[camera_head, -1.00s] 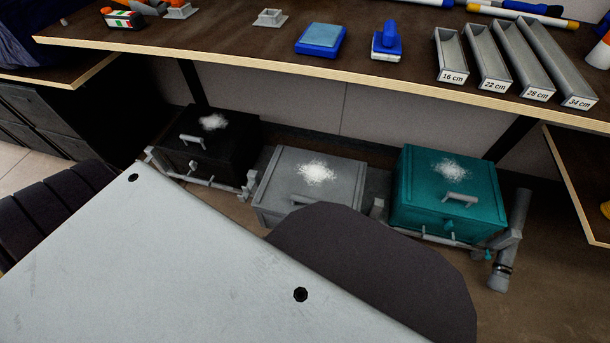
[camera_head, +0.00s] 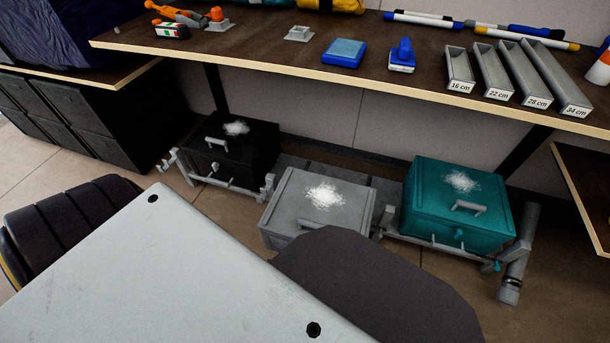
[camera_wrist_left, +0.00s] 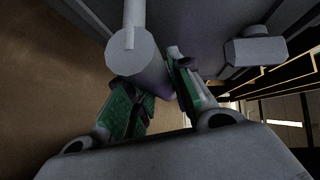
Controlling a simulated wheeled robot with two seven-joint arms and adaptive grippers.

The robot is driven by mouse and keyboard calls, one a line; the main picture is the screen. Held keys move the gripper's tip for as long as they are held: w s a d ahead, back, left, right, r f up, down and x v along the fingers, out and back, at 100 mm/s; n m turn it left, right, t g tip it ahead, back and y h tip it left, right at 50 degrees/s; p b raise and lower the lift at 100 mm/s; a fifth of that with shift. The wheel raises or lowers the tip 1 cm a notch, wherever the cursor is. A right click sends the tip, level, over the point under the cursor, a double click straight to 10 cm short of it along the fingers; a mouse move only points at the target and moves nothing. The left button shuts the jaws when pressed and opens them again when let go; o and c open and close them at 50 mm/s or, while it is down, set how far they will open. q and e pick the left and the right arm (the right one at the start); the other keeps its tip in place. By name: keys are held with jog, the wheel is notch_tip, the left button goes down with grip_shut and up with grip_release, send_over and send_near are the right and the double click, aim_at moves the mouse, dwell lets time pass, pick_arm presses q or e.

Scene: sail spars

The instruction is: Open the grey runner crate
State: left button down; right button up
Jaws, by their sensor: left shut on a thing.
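The grey runner crate (camera_head: 290,207) stands on the floor under the bench, between a black and a teal crate. White powder lies on its lid, and a grey handle (camera_head: 309,223) shows at the lid's front edge. It sits farther forward than its neighbours, with grey rails bare behind it. My own body hides its lower front. In the left wrist view my left gripper (camera_wrist_left: 160,88) has its green-padded fingers closed around a thick grey round-ended knob (camera_wrist_left: 130,50), seemingly the crate's. The left gripper is hidden in the head view. My right gripper is not in view.
A black cabinet (camera_head: 90,115) stands far left.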

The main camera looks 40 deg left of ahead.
pick_arm(q)
jog(key=c, duration=1.3)
grip_release()
jog(key=shift+r, duration=0.15)
